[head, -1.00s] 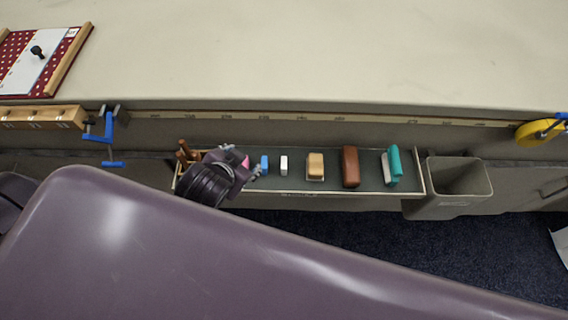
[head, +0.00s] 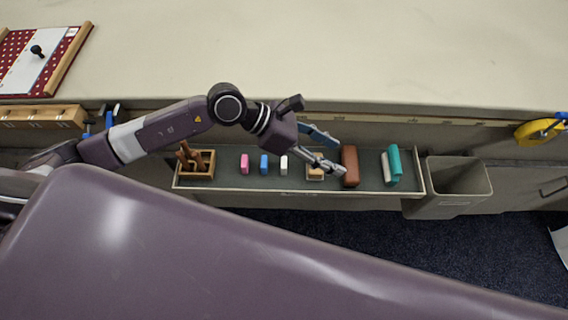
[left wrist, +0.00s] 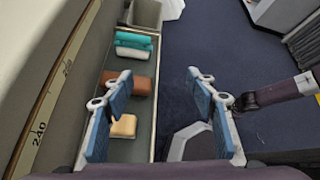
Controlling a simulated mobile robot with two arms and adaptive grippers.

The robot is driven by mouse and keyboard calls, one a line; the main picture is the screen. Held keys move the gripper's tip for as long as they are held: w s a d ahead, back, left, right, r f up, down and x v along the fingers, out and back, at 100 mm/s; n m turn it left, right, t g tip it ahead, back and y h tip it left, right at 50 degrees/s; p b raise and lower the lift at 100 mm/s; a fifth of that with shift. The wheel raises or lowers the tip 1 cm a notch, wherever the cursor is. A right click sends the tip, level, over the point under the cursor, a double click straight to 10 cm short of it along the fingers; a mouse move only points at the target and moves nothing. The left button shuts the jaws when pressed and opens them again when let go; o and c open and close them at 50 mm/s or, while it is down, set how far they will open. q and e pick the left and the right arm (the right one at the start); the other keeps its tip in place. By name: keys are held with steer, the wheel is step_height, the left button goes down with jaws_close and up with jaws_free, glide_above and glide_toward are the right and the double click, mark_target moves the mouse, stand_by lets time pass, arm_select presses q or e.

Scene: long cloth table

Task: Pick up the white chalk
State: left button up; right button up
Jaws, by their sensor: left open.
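The white chalk (head: 283,165) is a small pale block in the long dark tray, between the blue chalk (head: 264,164) and the tan block (head: 315,171). My left gripper (head: 340,157) is open above the tray, to the right of the white chalk, over the tan and brown blocks. In the left wrist view its two blue-padded fingers (left wrist: 159,92) are spread apart with nothing between them. That view shows the tan block (left wrist: 123,126) beside the left finger; I cannot see the white chalk there.
The tray (head: 230,181) hangs along the table's (head: 320,60) edge. It also holds a wooden rack (head: 197,171), pink chalk (head: 244,164), a brown block (head: 350,166), and a white piece (head: 386,168) beside a teal one (head: 395,162). A grey bin (head: 447,205) stands right of the tray.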

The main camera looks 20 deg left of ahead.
mark_target(284, 161)
arm_select(q)
steer(key=w+a+f+m+g+y, duration=0.1)
steer(key=a+f+y, duration=0.25)
steer(key=a, duration=0.35)
steer(key=w+a+f+m+y, duration=0.1)
steer(key=a+f+y, duration=0.2)
steer(key=a+f, duration=0.3)
steer(key=x, duration=0.2)
steer(key=p+x, duration=0.1)
steer(key=x, duration=0.1)
steer(key=a+x, duration=0.1)
steer(key=x, duration=0.1)
steer(key=shift+f+p, duration=0.15)
steer(key=shift+p, duration=0.25)
steer(key=shift+c, duration=0.6)
steer(key=c, duration=1.1)
step_height(284, 161, up, 20)
steer(key=shift+r+b, duration=0.1)
steer(key=shift+b, duration=1.05)
